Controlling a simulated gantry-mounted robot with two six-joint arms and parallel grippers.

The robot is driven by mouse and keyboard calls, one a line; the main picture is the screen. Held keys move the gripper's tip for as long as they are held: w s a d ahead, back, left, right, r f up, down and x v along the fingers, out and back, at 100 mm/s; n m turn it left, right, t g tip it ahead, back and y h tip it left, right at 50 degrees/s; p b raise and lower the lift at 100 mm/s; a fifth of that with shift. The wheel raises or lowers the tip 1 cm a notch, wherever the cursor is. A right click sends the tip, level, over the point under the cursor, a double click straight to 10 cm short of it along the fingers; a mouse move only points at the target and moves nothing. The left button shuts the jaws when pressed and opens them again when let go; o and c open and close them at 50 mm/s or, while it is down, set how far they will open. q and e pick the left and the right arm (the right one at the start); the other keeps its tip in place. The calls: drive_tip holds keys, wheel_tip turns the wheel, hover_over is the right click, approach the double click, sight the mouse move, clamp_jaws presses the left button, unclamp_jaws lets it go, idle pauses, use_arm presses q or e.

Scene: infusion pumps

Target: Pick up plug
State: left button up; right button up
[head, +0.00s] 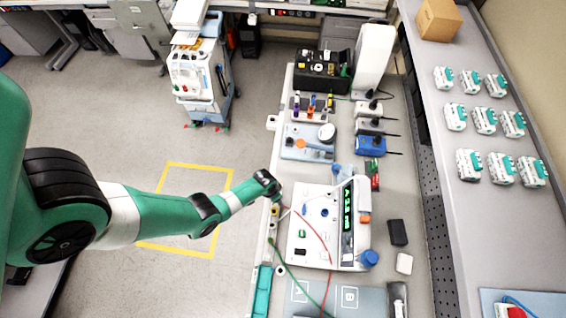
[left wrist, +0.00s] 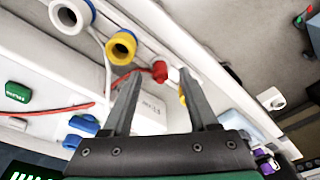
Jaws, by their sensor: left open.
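In the left wrist view, a red plug (left wrist: 160,71) with a red cable sits on a white rail, between and just beyond the fingertips of my left gripper (left wrist: 159,78). The fingers are apart and nothing is held between them. A yellow-rimmed socket (left wrist: 121,46) and a blue-and-white one (left wrist: 69,15) sit on the same rail to the left. A small yellow part (left wrist: 183,97) shows beside the right finger. In the head view, my left gripper (head: 277,194) is at the bench's left edge, next to the white pump panel (head: 310,250); it hides the red plug there. My right gripper is not in view.
Red (head: 311,226) and green (head: 290,262) cables cross the panel. A blue-lidded tray (head: 296,150), black case (head: 322,70) and blue box (head: 371,146) stand farther back. A black block (head: 398,232) lies right of the panel. The floor left of the bench is open.

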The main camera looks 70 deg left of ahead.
use_arm(q)
drive_tip(key=shift+f, duration=0.6)
drive_tip(key=shift+w+r, duration=0.1)
clamp_jaws()
drive_tip(key=shift+r, duration=0.15)
